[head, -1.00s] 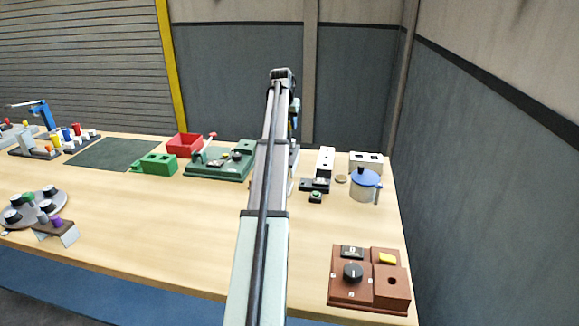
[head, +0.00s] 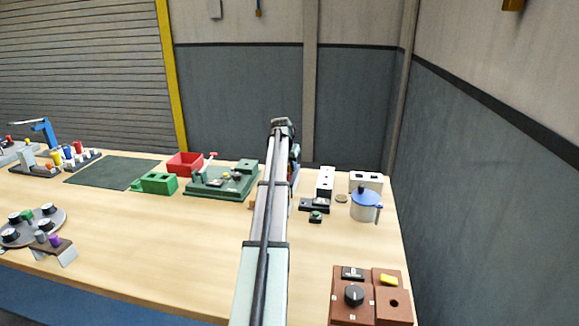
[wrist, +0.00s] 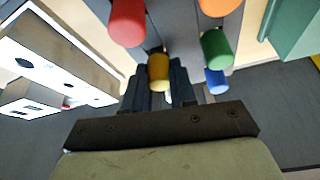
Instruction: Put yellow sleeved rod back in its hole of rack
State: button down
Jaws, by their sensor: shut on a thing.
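The yellow sleeved rod (wrist: 158,72) is between the two dark fingers of my gripper (wrist: 158,80) in the wrist view, and the gripper is shut on it. Rods with red (wrist: 127,22), orange (wrist: 217,5), green (wrist: 216,47) and blue (wrist: 216,80) sleeves stand close around it. A grey surface (wrist: 175,38) behind these rods looks like the rack. The rack's hole for the yellow rod cannot be made out, and I cannot tell whether the rod's end is in it. In the head view my arm hides the gripper and the rod.
In the wrist view a white block with holes (wrist: 55,55) is at left and a green part (wrist: 295,30) at upper right. In the head view a blue-lidded pot (head: 366,203), a brown control box (head: 350,295) and a green fixture (head: 222,182) stand around my arm. The front middle table is clear.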

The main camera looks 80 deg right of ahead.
jog(key=shift+a+f, duration=0.1)
jog(key=shift+f, duration=0.5)
jog(key=c, duration=0.9)
grip_release()
jog(key=shift+c, duration=0.2)
jog(key=shift+r, duration=0.1)
jog(key=v, duration=1.3)
jog(key=shift+d+r, duration=0.1)
jog(key=shift+d, duration=0.25)
